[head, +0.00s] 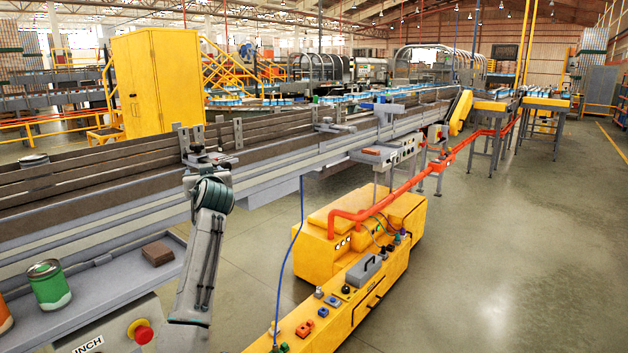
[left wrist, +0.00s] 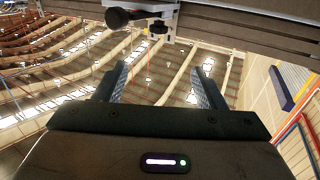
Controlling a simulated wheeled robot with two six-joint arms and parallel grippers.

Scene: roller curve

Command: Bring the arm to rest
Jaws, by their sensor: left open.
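My left gripper (left wrist: 160,82) is open in the left wrist view, its two dark fingers apart with nothing between them. It faces up toward the roof beams. In that view, a clamp with a black knob (left wrist: 118,17) shows beyond the fingers, near the top edge. In the head view my left arm (head: 205,250) stands raised in front of the conveyor (head: 110,212), near a rail bracket (head: 205,158). I cannot make out the gripper's fingers there. My right gripper is in neither view.
A green can (head: 48,286) and a brown block (head: 158,253) sit on the grey side shelf (head: 105,285), with an orange can at the left edge. A red stop button (head: 142,332) is below. Open floor (head: 510,270) lies right.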

